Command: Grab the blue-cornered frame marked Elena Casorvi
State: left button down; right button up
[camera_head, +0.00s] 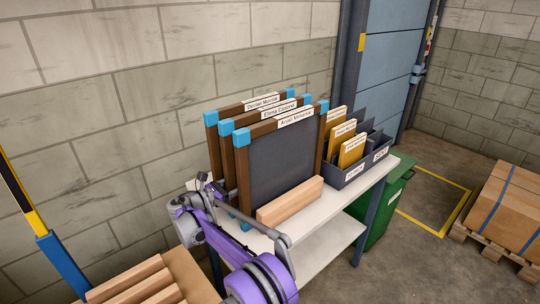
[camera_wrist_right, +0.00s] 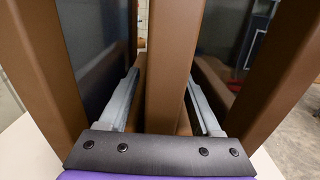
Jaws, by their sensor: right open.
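Three blue-cornered brown frames stand upright, one behind another, on a white table (camera_head: 330,212). The middle frame (camera_head: 229,155) has the label reading Elena Casorvi (camera_head: 279,109); most of its panel is hidden. The front frame (camera_head: 280,155) and the back frame (camera_head: 214,150) stand close on either side. My right gripper (camera_head: 207,184) is at the left edge of the frames. In the right wrist view, its open fingers (camera_wrist_right: 162,78) lie on both sides of the middle frame's brown upright (camera_wrist_right: 170,65), apparently without closing on it. My left gripper is not in view.
A wooden block (camera_head: 290,202) lies before the front frame. A dark bin with yellow folders (camera_head: 352,150) stands right of the frames. A green bin (camera_head: 385,205) is beside the table. The neighbouring frames leave narrow gaps around the fingers. A block wall (camera_head: 150,110) is behind.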

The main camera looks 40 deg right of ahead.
jog(key=shift+w+d, duration=0.1)
jog(key=shift+d, duration=0.8)
jog(key=shift+a, duration=0.1)
grip_shut()
jog(key=shift+r, duration=0.1)
dwell(0.5)
